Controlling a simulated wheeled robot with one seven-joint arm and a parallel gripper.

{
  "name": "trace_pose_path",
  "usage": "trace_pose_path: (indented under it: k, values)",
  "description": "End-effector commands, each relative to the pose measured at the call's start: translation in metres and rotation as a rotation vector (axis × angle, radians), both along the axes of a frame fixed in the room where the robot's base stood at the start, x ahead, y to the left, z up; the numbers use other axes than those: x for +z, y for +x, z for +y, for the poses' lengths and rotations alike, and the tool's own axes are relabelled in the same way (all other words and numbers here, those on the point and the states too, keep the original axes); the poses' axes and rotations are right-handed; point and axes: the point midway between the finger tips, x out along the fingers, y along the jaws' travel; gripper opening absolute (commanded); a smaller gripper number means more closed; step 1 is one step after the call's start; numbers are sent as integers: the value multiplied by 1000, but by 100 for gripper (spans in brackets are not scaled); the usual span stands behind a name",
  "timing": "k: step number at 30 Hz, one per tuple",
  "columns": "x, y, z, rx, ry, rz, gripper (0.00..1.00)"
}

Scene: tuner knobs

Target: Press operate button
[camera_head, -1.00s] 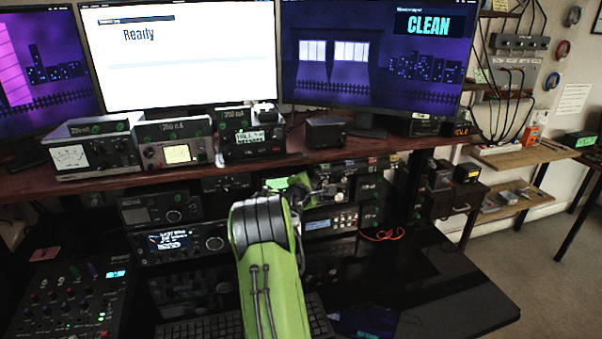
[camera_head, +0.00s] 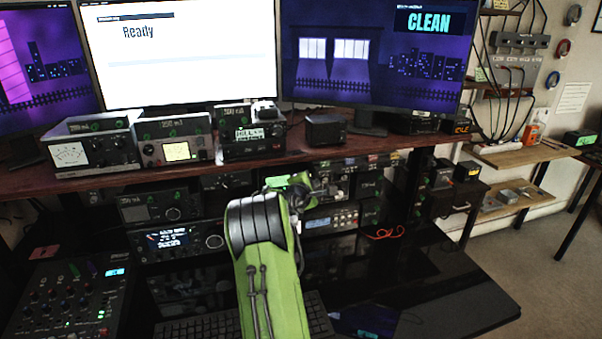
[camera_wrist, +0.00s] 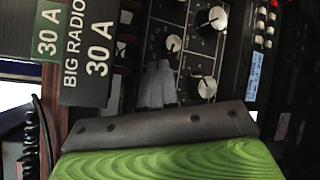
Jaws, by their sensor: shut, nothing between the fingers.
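My gripper (camera_wrist: 155,84) shows in the wrist view as pale grey fingers, shut and empty, in front of a dark panel (camera_wrist: 192,62) with several silver knobs. Whether the fingertips touch the panel, I cannot tell. One knob (camera_wrist: 203,86) is just right of the fingers. No button marked operate can be made out; the fingers hide part of the panel. In the head view my green arm reaches into the equipment under the wooden shelf, and the fingers cannot be told apart there.
A "BIG RADIO 30 A" label (camera_wrist: 88,55) is left of the fingers in the wrist view. A unit with a lit display (camera_wrist: 256,72) is to the right. In the head view, the shelf (camera_head: 375,145) overhangs the equipment, and a mixer (camera_head: 68,300) stands at lower left.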

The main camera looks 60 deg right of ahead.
Motion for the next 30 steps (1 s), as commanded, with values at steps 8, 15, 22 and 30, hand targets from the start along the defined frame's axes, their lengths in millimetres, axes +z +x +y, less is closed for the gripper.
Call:
trace_pose_path:
  k: [8,15,22,30]
  values:
    - [-2,-19,19,0,1,0,0]
    - [-2,-38,38,-1,0,0,0]
    - [0,-43,42,0,0,0,0]
    - [0,-43,42,-1,-1,0,0]
